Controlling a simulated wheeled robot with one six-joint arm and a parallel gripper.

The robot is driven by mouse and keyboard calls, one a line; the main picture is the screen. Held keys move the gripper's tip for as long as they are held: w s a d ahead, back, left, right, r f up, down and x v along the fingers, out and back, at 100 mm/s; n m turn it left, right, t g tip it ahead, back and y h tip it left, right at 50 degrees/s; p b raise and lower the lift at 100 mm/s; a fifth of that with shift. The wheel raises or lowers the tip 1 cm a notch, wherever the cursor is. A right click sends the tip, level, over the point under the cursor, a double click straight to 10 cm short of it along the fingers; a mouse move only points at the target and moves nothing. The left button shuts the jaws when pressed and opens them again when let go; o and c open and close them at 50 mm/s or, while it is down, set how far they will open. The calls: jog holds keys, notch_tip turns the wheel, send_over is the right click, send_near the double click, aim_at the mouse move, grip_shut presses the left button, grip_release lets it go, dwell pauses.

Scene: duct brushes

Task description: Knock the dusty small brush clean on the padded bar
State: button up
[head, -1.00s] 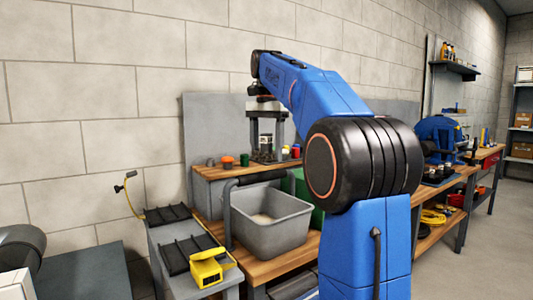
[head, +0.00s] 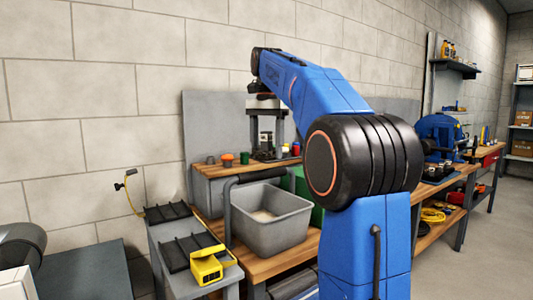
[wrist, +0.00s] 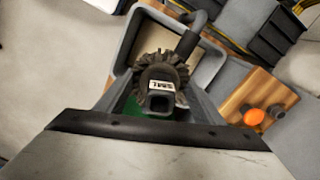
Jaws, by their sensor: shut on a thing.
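The small brush (wrist: 161,72) shows in the wrist view as a dark round head of bristles with a white label on its square-ended hub. My gripper (wrist: 160,104) is shut on it; the fingers themselves are largely hidden. The padded bar (head: 262,175) is a dark bar over the grey bin (head: 270,226) in the head view. In the wrist view the bar (wrist: 187,43) runs up behind the brush head; I cannot tell whether they touch. The brush is not clear in the head view, where my forearm ends above the bench.
Pale dust lies in the bin. An orange object (head: 227,160) and a green cup (head: 244,158) stand on the wooden shelf left of a press-like stand (head: 268,130). A yellow box (head: 206,264) and black trays (head: 190,252) sit on the grey stand at left.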

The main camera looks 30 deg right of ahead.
aim_at(267, 160)
dwell(0.4)
notch_tip(267, 160, down, 4)
jog(key=shift+f, duration=0.15)
jog(key=shift+r, duration=2.15)
